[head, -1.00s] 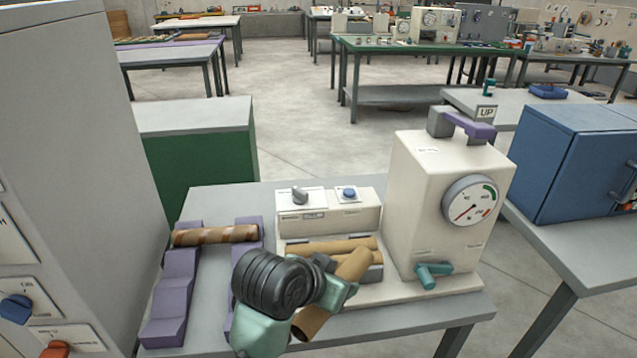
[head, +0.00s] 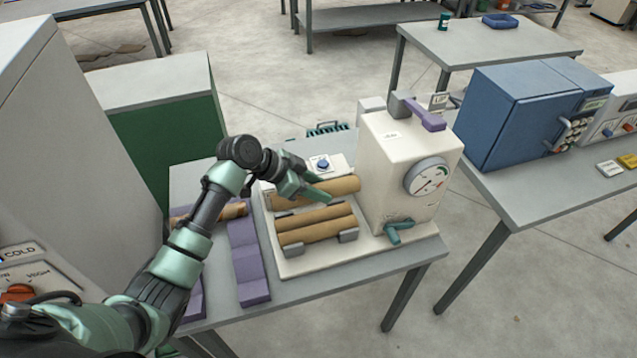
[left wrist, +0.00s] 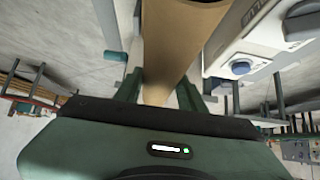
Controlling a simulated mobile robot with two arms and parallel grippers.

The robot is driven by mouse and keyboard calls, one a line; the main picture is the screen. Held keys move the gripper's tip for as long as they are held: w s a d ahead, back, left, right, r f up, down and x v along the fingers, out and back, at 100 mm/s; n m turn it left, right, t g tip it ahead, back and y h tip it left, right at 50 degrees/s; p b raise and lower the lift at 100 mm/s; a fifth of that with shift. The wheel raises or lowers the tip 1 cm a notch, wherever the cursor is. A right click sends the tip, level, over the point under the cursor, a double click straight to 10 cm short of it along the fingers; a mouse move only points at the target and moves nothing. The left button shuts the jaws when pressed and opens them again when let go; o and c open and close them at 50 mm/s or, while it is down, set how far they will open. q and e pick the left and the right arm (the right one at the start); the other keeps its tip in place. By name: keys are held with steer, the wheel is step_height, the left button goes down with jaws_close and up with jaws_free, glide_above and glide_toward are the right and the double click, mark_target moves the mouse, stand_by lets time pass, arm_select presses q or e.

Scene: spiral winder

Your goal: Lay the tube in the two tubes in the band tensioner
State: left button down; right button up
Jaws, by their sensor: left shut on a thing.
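My left gripper (head: 317,184) is shut on a brown cardboard tube (head: 343,186), which also shows between the fingers in the left wrist view (left wrist: 182,40). The held tube is roughly level and nearly parallel to two brown tubes, a rear one (head: 315,217) and a front one (head: 312,232). Those two lie side by side in grey holders on the cream band tensioner (head: 385,165). The held tube appears behind and above them in the head view; I cannot tell whether it touches anything. My right gripper is not in view.
A purple rack (head: 250,270) stands left of the tensioner, with a brown striped tube (head: 233,210) partly hidden by my left arm. The tensioner has a dial (head: 428,178), a teal handle (head: 398,230) and a blue button (head: 322,164). A blue cabinet (head: 505,120) stands on the right table.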

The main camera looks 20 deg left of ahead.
mark_target(297, 204)
arm_select(q)
steer(key=shift+d+f+b, duration=0.1)
steer(key=shift+f+b, duration=0.2)
steer(key=shift+f, duration=0.25)
steer(key=shift+f+b, duration=3.2)
steer(key=shift+f, duration=0.9)
steer(key=c, duration=0.8)
jaws_free()
steer(key=shift+o, duration=0.2)
steer(key=b+v, duration=0.1)
steer(key=v, duration=0.5)
steer(key=shift+s+a+r, duration=0.1)
steer(key=shift+a+r, duration=0.05)
steer(key=shift+a, duration=0.15)
steer(key=shift+s+a+r, duration=0.25)
steer(key=shift+r, duration=0.2)
